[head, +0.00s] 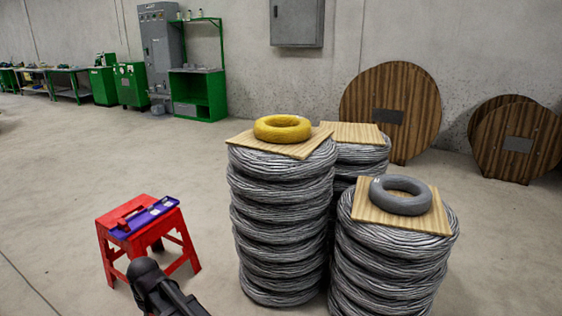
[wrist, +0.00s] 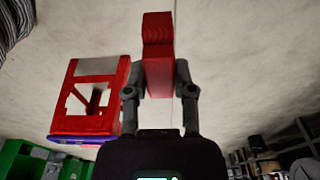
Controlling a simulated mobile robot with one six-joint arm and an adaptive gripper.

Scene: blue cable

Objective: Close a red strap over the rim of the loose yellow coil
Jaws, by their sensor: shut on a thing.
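The yellow coil (head: 283,122) lies flat on a wooden board (head: 302,147) on top of a tall stack of grey cable coils. No strap shows on its visible side. My gripper (wrist: 160,85) is shut on a red strap (wrist: 158,45), which stands out beyond the fingertips in the wrist view. In the head view only a dark part of my arm shows at the bottom, in front of the stool; the fingers and held strap are not visible there. Another red piece (head: 130,219), likely a strap, lies on a purple tray (head: 160,207).
The tray lies on a red stool (head: 110,238), also in the wrist view (wrist: 108,68). A grey coil (head: 400,195) lies on a board on the right cable stack (head: 385,262). Another stack stands behind. Wooden reels (head: 360,105) lean on the wall. Floor between stool and stacks is clear.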

